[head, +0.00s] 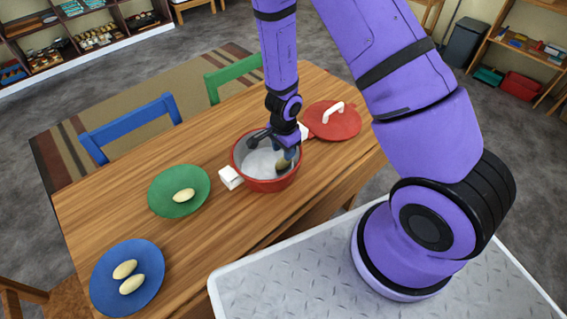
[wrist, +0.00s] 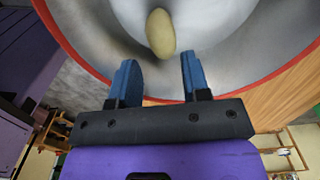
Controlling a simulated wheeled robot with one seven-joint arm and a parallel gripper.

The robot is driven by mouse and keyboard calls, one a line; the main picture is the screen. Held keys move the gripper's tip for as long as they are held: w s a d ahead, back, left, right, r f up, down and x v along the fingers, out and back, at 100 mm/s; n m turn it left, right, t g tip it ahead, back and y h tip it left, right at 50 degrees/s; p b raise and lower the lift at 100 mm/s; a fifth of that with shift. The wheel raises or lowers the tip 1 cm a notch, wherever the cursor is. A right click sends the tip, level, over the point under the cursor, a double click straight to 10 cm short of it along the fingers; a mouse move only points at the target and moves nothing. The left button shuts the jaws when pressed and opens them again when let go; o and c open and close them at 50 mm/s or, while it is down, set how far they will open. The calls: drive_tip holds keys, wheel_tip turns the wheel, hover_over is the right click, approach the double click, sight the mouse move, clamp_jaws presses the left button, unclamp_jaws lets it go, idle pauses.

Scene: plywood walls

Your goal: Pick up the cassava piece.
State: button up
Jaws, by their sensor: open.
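A pale yellow oval piece, which looks like the cassava piece (wrist: 160,33), lies inside a red pot with a grey interior (wrist: 220,75). In the head view the pot (head: 265,184) stands on the wooden table, and the piece (head: 283,165) is partly hidden by my gripper. My gripper (wrist: 161,68) is open, with its blue fingers reaching down over the pot's rim into it. In the wrist view the piece lies just beyond the fingertips, roughly in line with the gap between them. Nothing is between the fingers.
A similar piece (head: 184,195) lies on a green plate (head: 165,180), and two more (head: 125,269) lie on a blue plate (head: 105,290). A red lid (head: 335,125) with a white handle lies right of the pot. The pot has white handles (head: 231,177).

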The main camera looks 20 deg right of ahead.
sight(283, 163)
drive_tip(key=shift+w+f, duration=0.1)
drive_tip(key=shift+f, duration=2.35)
drive_tip(key=c, duration=0.6)
